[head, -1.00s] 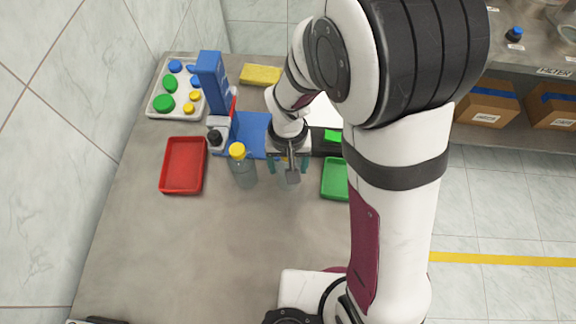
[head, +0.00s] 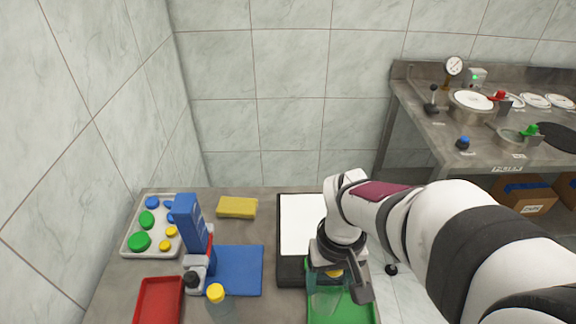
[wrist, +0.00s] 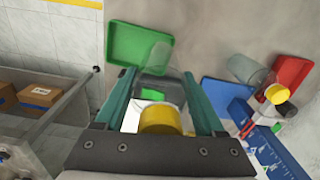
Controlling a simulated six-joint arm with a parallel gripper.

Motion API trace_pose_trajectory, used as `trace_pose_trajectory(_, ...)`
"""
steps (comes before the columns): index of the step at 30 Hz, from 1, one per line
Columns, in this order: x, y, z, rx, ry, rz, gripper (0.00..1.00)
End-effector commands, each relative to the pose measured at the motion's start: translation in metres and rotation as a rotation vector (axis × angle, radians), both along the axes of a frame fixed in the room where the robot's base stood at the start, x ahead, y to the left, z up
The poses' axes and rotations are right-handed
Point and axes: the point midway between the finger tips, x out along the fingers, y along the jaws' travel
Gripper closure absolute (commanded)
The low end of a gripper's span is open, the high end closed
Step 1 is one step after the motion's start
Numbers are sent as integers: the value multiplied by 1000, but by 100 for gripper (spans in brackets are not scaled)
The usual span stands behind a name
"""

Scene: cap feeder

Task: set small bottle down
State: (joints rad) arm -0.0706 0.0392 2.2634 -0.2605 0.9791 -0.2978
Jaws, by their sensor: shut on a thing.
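My gripper (head: 328,284) is shut on a clear small bottle with a yellow cap. The bottle's cap (wrist: 160,120) shows between the teal fingers in the wrist view, and its clear body points away toward the green tray (wrist: 125,48). In the head view the gripper and bottle are over the back part of the green tray (head: 342,312), with the wrist hiding much of the bottle. I cannot tell whether its base touches the tray. A second clear yellow-capped bottle (head: 216,295) stands left of it, in front of the blue mat.
A blue mat (head: 243,272), a blue upright device (head: 189,225) and a red tray (head: 150,302) are to the left. A white tray of caps (head: 131,250) and a yellow sponge (head: 237,207) lie behind. A dark-framed white panel (head: 300,228) is beside my wrist. The table's right edge is close.

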Motion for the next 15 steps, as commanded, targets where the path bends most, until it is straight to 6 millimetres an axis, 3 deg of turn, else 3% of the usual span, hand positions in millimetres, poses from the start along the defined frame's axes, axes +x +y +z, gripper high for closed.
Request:
trace_pose_trajectory(5, 38, 14, 10, -1, 1, 120, 100)
trace_pose_trajectory(10, 93, 50, 15, -1, 1, 311, 100)
trace_pose_trajectory(15, 123, 79, 15, 1, 1, 434, 100)
